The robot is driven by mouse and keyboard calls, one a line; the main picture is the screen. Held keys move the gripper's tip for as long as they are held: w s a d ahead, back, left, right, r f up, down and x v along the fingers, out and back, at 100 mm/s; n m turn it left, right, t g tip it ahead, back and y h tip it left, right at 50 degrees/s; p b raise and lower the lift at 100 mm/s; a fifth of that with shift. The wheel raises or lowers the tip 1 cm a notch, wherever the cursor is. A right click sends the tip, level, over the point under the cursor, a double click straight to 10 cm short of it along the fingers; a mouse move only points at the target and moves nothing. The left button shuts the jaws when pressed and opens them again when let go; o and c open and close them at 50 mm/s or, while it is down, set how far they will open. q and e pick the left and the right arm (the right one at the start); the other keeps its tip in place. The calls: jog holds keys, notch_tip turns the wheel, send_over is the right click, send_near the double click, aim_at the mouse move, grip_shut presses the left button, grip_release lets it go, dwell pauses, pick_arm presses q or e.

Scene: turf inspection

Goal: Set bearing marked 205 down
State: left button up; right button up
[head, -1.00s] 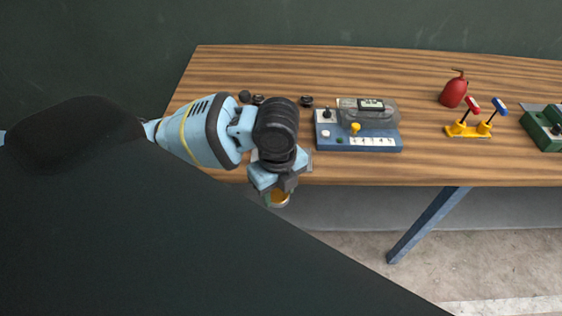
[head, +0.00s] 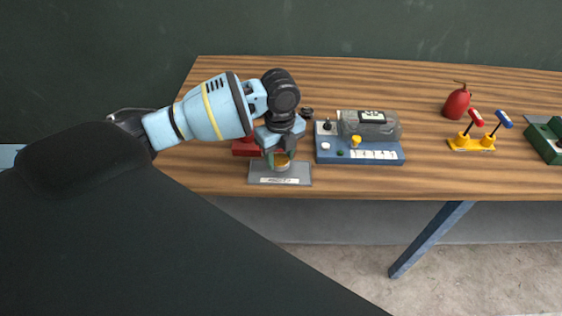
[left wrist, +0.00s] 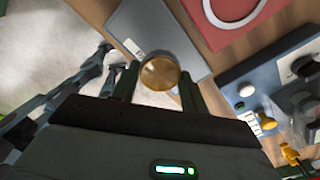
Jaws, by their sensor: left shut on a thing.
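My left gripper (head: 281,160) is shut on a round bearing with a brass-coloured face (head: 283,162), just over a grey plate (head: 262,180) at the table's front edge. In the left wrist view the bearing (left wrist: 160,73) sits between the fingertips of the left gripper (left wrist: 158,84), and the grey plate (left wrist: 150,22) lies behind it. I cannot tell whether the bearing touches the plate. No number is readable on it. My right gripper is not in view.
A red block (head: 244,147) stands behind the plate. A blue control box (head: 385,156) with a clear cover stands close to its right. Further right are a red extinguisher-shaped object (head: 457,102), a yellow lever stand (head: 471,143) and a green box (head: 544,142).

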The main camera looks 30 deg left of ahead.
aim_at(280, 158)
pick_arm(q)
jog(key=shift+w, duration=0.1)
jog(key=shift+w+a, duration=0.25)
jog(key=shift+w, duration=0.05)
jog(key=shift+f, duration=1.75)
jog(key=shift+f, duration=0.2)
jog(key=o, duration=1.2)
jog(key=shift+r, duration=0.15)
notch_tip(280, 158, up, 12)
jog(key=shift+s+r+p, duration=0.1)
jog(key=shift+p, duration=0.25)
jog(key=shift+d, duration=0.1)
